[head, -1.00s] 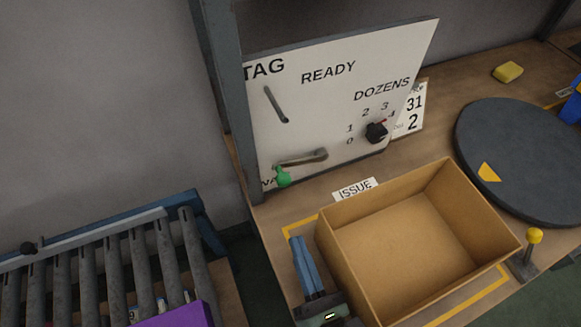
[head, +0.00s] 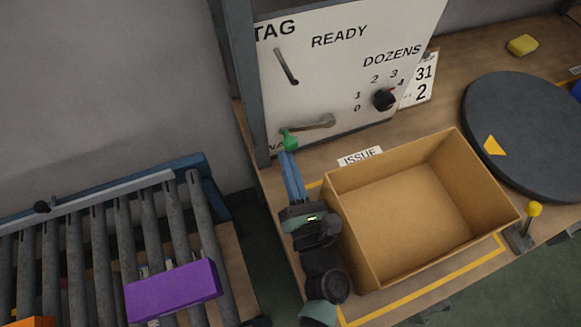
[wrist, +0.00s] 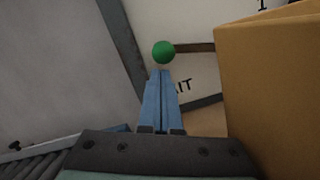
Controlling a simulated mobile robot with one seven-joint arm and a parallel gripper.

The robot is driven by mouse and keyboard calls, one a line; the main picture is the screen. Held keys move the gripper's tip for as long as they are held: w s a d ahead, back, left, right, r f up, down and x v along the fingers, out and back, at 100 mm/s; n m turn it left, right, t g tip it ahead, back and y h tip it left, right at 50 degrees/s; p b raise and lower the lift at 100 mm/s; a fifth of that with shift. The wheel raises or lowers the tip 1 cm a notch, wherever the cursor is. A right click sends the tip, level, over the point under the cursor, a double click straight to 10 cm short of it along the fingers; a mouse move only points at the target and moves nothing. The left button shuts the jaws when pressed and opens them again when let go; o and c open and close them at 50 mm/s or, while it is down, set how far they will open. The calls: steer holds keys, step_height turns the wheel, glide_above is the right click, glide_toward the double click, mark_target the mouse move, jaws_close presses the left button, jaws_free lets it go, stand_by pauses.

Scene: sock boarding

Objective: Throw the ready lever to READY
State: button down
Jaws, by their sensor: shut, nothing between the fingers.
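The ready lever is a metal bar (head: 318,123) with a green knob (head: 290,141), on the white board (head: 325,85). The knob is at the bar's lower left end, by the partly hidden WAIT label; READY is printed higher up. The wrist view shows the green knob (wrist: 163,52) with the bar running right from it and "IT" below. My gripper (head: 287,156) is shut and empty, its blue fingers pointing up at the knob from below. In the wrist view the fingertips (wrist: 162,72) end just under the knob; I cannot tell whether they touch it.
An open cardboard box (head: 415,215) stands close to the right of my gripper. A dark slot or bar (head: 286,66) and a black DOZENS dial (head: 384,99) are on the board. A grey post (head: 247,80) edges it. A roller conveyor (head: 110,240) with a purple box (head: 172,291) is left.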

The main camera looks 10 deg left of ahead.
mark_target(296, 141)
steer(key=shift+r+m+p, duration=0.4)
steer(key=shift+r+p, duration=0.05)
steer(key=shift+p, duration=0.35)
steer(key=shift+r+p, duration=0.15)
steer(key=shift+p, duration=0.15)
steer(key=r+m+p, duration=0.2)
steer(key=p, duration=0.2)
steer(key=d+r+m+h+p, duration=0.1)
steer(key=r+m+p, duration=0.1)
steer(key=m+p, duration=0.1)
steer(key=w+r+m+p, duration=0.1)
steer(key=r+m+p, duration=0.1)
steer(key=p, duration=0.3)
steer(key=shift+d+m+h+p, duration=0.15)
steer(key=shift+m+h+p, duration=0.25)
steer(key=shift+m, duration=0.2)
steer(key=w+d+r+m+p, duration=0.3)
steer(key=d+r+m+p, duration=0.1)
steer(key=p, duration=0.4)
steer(key=shift+w+d+m+g+h+p, duration=0.35)
steer(key=shift+d+m, duration=0.4)
steer(key=shift+m, duration=0.25)
